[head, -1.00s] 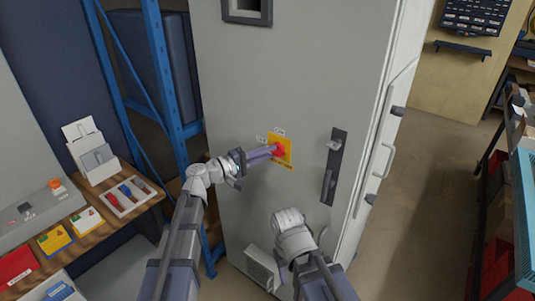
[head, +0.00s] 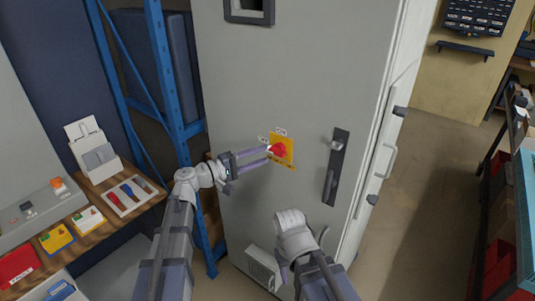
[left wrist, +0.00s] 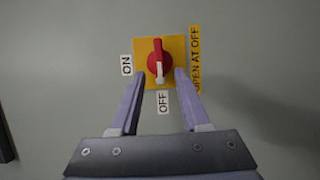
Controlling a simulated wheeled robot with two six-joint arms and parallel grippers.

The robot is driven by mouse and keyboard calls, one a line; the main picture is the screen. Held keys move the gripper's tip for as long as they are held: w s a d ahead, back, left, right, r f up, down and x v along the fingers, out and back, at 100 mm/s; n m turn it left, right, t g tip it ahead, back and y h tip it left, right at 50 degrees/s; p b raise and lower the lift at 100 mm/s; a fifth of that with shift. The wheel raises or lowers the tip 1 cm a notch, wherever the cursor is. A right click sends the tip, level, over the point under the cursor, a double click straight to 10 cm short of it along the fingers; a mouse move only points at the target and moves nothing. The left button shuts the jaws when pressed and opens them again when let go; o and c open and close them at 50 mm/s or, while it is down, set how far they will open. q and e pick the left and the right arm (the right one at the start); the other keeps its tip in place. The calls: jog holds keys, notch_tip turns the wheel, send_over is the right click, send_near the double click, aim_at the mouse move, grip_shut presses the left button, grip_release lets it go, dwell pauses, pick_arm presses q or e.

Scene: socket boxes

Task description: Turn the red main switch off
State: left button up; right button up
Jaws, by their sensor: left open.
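The red main switch (head: 279,149) is a rotary knob on a yellow plate (head: 288,161) on the tall grey cabinet door. In the left wrist view the knob (left wrist: 157,60) stands lengthwise, its white mark pointing down at the OFF label (left wrist: 163,101). The ON label (left wrist: 126,65) is to the left of the plate. My left gripper (head: 268,156) is open just in front of the switch; its fingers (left wrist: 160,72) lie on both sides of the knob's lower end, apart from it. My right gripper (head: 292,232) hangs lower in front of the cabinet; its fingertips are not clear.
A black door handle (head: 335,168) is right of the switch. A blue rack (head: 162,70) stands left of the cabinet. A wooden bench (head: 125,209) with trays and small boxes is at left. Floor (head: 425,160) is clear to the right.

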pick_arm(q)
jog(key=shift+v, duration=2.05)
jog(key=s+d+f+m+g+y, duration=0.3)
jog(key=s+d+f+g, duration=0.15)
jog(key=s+f, duration=0.3)
jog(key=s+d+f+m+g+y, duration=0.3)
jog(key=s+d+f, duration=0.25)
jog(key=f, duration=0.25)
jog(key=s+a+f+m+g+y, duration=0.2)
jog(key=s+a+f+m+y, duration=0.2)
jog(key=s+a+f+y, duration=0.2)
jog(key=s+a+y, duration=0.2)
jog(key=s+y, duration=0.2)
jog(key=shift+f+y, duration=0.25)
jog(key=shift+y, duration=0.15)
